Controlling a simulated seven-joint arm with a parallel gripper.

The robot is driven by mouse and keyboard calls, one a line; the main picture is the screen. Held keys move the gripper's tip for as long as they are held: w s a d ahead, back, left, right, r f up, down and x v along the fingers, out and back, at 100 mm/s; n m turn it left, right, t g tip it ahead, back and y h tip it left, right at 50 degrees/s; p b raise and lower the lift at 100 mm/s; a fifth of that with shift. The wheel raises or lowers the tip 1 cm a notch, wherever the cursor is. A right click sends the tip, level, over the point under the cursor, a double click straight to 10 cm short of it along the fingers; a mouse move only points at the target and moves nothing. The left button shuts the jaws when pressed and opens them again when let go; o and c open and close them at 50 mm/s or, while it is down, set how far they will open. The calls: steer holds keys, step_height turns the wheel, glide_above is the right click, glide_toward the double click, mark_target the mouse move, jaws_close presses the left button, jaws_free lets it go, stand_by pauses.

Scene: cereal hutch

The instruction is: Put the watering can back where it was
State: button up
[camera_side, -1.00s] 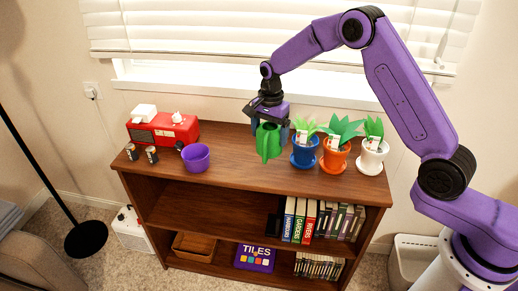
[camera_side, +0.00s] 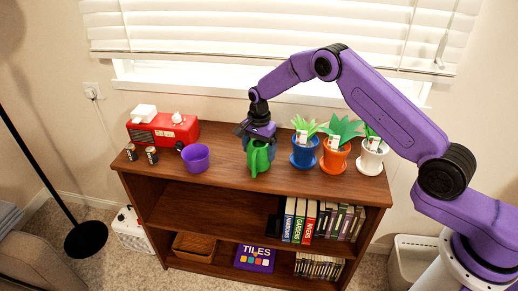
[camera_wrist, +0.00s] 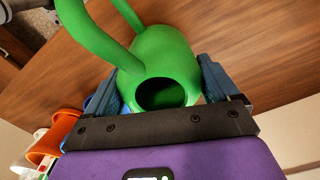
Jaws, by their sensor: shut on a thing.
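The green watering can (camera_side: 258,158) is in my gripper (camera_side: 259,140) over the middle of the shelf top, left of the blue pot. In the wrist view my gripper (camera_wrist: 180,92) has its two blue fingers on either side of the watering can (camera_wrist: 158,62), with its dark opening facing the camera and its handle or spout toward the top left. The can looks roughly upright and at or very near the wooden top; I cannot tell if it touches.
Blue (camera_side: 304,152), orange (camera_side: 335,158) and white (camera_side: 371,160) potted plants stand to the right. A purple pot (camera_side: 196,157), a red radio (camera_side: 163,130) and two small cans (camera_side: 141,153) stand to the left. The shelf top (camera_side: 228,170) between purple pot and gripper is clear.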

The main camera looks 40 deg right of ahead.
steer(key=o, duration=1.1)
steer(key=shift+f, duration=0.1)
steer(key=shift+o, duration=0.2)
